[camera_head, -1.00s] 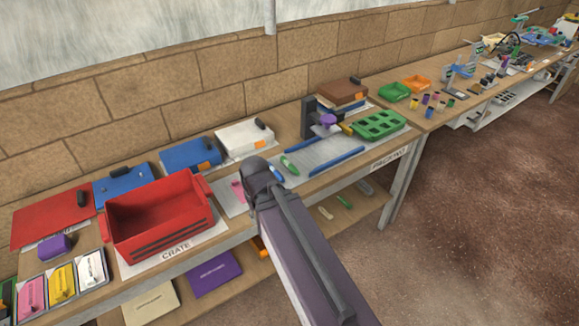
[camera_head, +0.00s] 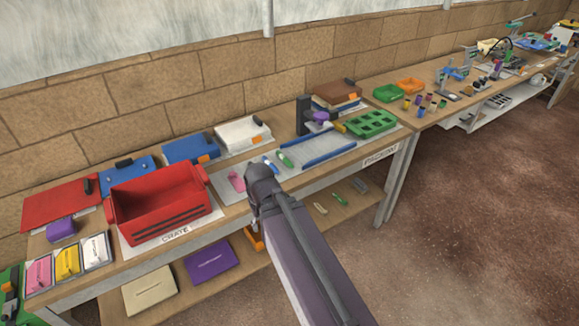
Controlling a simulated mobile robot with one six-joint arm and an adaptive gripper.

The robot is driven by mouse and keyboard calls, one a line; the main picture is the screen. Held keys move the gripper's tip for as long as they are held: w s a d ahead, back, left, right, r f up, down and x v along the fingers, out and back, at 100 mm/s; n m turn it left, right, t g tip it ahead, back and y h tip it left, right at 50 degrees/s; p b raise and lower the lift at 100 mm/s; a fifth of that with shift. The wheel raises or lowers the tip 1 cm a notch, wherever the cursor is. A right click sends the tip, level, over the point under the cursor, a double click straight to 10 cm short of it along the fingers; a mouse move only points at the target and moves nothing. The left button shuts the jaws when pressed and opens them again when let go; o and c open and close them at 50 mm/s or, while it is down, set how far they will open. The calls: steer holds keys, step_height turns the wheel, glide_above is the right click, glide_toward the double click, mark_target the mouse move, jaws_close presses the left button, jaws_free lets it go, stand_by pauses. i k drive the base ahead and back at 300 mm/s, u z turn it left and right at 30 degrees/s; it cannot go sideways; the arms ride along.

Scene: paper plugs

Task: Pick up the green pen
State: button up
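A green pen (camera_head: 285,158) lies on a light grey mat on the bench, next to a blue pen-like item (camera_head: 269,164) on its left. The end of my arm with my gripper (camera_head: 262,182) is just in front of these items, near the bench's front edge. Its fingers are hidden behind my arm, so I cannot see whether they are open or hold anything. The green pen shows apart from my arm, up and to the right of its end.
A pink item (camera_head: 236,181) lies left of my arm's end. A red crate (camera_head: 160,207) stands further left. A blue-edged tray (camera_head: 318,149) and a green tray with holes (camera_head: 371,122) lie to the right. The lower shelf (camera_head: 290,227) holds small items.

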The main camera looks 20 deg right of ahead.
mark_target(279, 153)
steer(key=u, duration=0.45)
steer(key=k, duration=0.2)
steer(key=z, duration=1.25)
steer(key=i, duration=0.65)
steer(key=u, duration=0.5)
